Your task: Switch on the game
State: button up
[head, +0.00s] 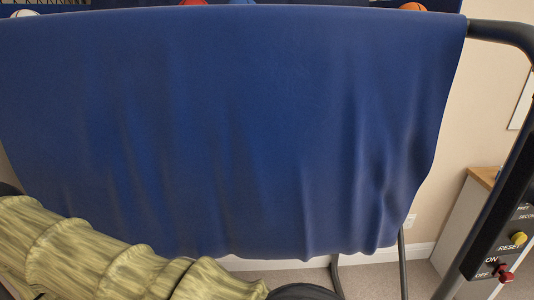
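The game is a basketball arcade frame with a blue cloth ramp (240,130) that fills most of the head view. Its dark control panel (488,255) is on the slanted post at the lower right. A red switch (502,274) sits beside the ON and OFF labels; I cannot tell which way it is set. A yellow button (519,238) sits above it beside the RESET label. My arm, in a yellow-green sleeve, lies across the lower left and is apart from the panel. My gripper's fingers are not in view.
Several balls, one orange (412,7), show along the top edge. A black tube (500,32) frames the game's right side. A white cabinet with a wooden top (484,177) stands behind the post. Some carpet (375,279) is bare between the ramp and panel.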

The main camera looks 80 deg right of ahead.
aim_at(505, 278)
jog(key=k, duration=0.45)
jog(key=u, duration=2.45)
jog(key=i, duration=0.25)
jog(key=u, duration=3.85)
jog(key=k, duration=0.5)
jog(key=u, duration=1.85)
jog(key=i, duration=0.45)
jog(key=z, duration=0.05)
